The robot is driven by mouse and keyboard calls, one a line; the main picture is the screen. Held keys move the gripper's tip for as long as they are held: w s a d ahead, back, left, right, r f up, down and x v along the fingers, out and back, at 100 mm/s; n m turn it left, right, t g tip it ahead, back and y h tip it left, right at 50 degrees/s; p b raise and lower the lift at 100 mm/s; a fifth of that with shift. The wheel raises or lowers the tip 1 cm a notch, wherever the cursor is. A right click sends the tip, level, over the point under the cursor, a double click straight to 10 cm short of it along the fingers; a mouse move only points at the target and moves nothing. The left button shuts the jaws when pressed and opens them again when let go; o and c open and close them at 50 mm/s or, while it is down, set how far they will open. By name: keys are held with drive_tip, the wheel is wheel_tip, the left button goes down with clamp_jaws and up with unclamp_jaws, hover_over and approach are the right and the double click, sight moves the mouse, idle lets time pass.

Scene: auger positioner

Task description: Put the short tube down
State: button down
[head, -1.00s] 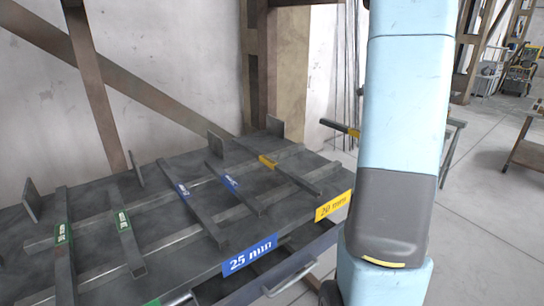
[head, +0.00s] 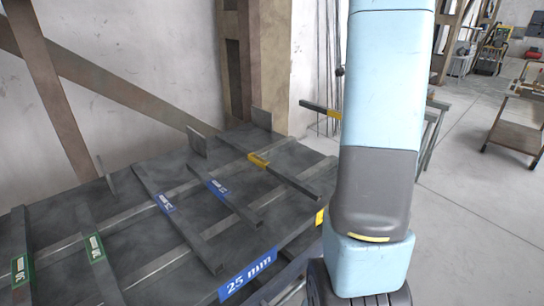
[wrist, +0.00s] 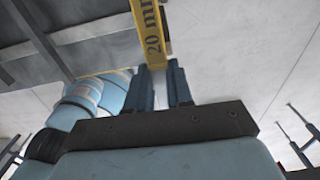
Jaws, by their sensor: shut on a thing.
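The short tube (head: 312,106) is dark with a yellow band and juts out to the left from behind my arm in the head view, in the air beyond the rack's right end. In the wrist view a yellow label (wrist: 152,38) reading "20 mm" shows on it at my fingertips. My gripper (wrist: 163,78) is shut on the tube; in the head view my arm hides it. The steel rack table (head: 125,180) stands at left and centre. A longer tube with a yellow label (head: 258,160) lies on it near the right end.
Two blue-labelled tubes (head: 165,203) and green-labelled tubes (head: 95,248) lie further left on the rack. Upright plates (head: 197,143) stand along its back. A blue "25 mm" sign (head: 248,276) is on the front edge. Wall and beams stand behind; open floor (head: 455,200) lies right.

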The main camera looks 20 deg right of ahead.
drive_tip(key=shift+a, duration=0.1)
drive_tip(key=shift+w, duration=0.1)
drive_tip(key=w+a+f, duration=0.1)
drive_tip(key=a+f, duration=0.2)
drive_tip(key=a, duration=0.1)
drive_tip(key=w+a+f, duration=0.2)
drive_tip(key=a+f, duration=0.2)
drive_tip(key=a, duration=0.1)
drive_tip(key=w+a+f, duration=0.1)
drive_tip(key=a+f, duration=0.2)
drive_tip(key=a, duration=0.1)
drive_tip(key=shift+w+a+f, duration=0.15)
drive_tip(key=shift+w+a, duration=0.1)
drive_tip(key=shift+w, duration=0.05)
drive_tip(key=shift+d+f, duration=0.15)
drive_tip(key=shift+f, duration=1.2)
drive_tip(key=c, duration=1)
unclamp_jaws()
